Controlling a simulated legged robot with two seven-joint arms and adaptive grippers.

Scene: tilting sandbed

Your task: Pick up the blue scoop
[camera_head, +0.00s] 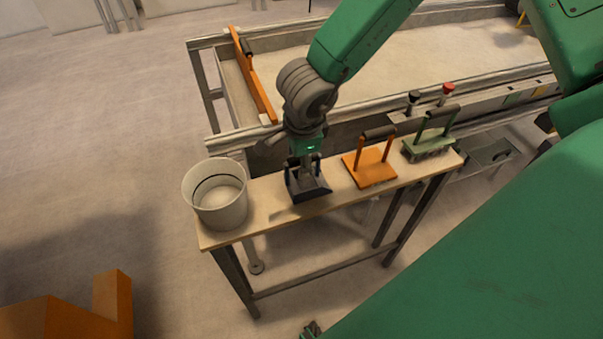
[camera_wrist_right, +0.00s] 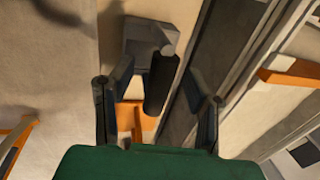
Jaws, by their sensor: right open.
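The blue scoop (camera_head: 308,192), dark blue-grey in this light, rests on the narrow wooden bench between a bucket and an orange tool. My right gripper (camera_head: 304,163) points down over it and hides part of its handle. In the right wrist view the scoop's body (camera_wrist_right: 150,38) shows at the top, with its dark handle (camera_wrist_right: 160,85) in the gap between the spread fingers of my right gripper (camera_wrist_right: 157,78). The fingers are open, with space visible on both sides of the handle. My left gripper is not seen.
The light grey bucket (camera_head: 217,212) stands at the bench's left end. The orange handled tool (camera_head: 370,168) and a green rake-like tool (camera_head: 430,146) stand to the right. Behind the bench (camera_head: 268,213) is the sandbed (camera_head: 410,58) with an orange bar (camera_head: 254,78) across it.

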